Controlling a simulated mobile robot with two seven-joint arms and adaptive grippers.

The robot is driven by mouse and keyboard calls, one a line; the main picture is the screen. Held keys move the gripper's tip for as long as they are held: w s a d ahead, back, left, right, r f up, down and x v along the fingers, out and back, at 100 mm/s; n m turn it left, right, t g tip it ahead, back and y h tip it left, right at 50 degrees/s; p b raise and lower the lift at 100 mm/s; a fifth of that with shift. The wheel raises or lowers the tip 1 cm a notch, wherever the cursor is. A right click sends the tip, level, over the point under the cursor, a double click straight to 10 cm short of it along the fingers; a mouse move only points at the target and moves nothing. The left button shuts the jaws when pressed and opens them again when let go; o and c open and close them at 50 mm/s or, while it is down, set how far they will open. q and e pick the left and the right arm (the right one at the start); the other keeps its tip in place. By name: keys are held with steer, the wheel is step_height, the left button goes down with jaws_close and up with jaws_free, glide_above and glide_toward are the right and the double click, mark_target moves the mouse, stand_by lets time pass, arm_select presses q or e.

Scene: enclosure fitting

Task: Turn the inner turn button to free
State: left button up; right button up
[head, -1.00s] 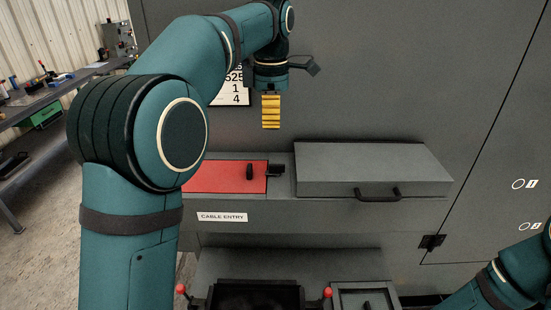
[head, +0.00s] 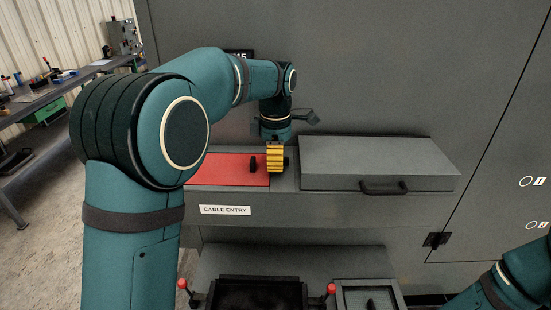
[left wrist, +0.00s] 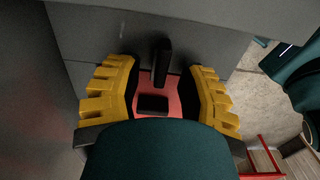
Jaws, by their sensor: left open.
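My left gripper (head: 275,168) is open, its yellow fingers pointing down over the right edge of the red panel (head: 225,169). In the left wrist view the fingers of my left gripper (left wrist: 163,76) stand apart, with a black bar, seemingly the turn button (left wrist: 162,62), between and beyond them. The bar spans the edge of the red panel (left wrist: 172,103) and the grey surface. A black block, seemingly a handle (left wrist: 153,104), lies on the red. In the head view the handle (head: 253,165) shows left of the fingers, which mostly hide the turn button. Contact cannot be told.
A grey raised cover (head: 375,160) with a black handle stands right of the gripper. The grey cabinet wall (head: 400,70) rises behind. Below are a "CABLE ENTRY" label (head: 225,210), a dark tray (head: 262,296) and red-knobbed levers (head: 331,289). My right arm shows lower right.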

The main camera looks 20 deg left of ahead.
arm_select(q)
jaws_close()
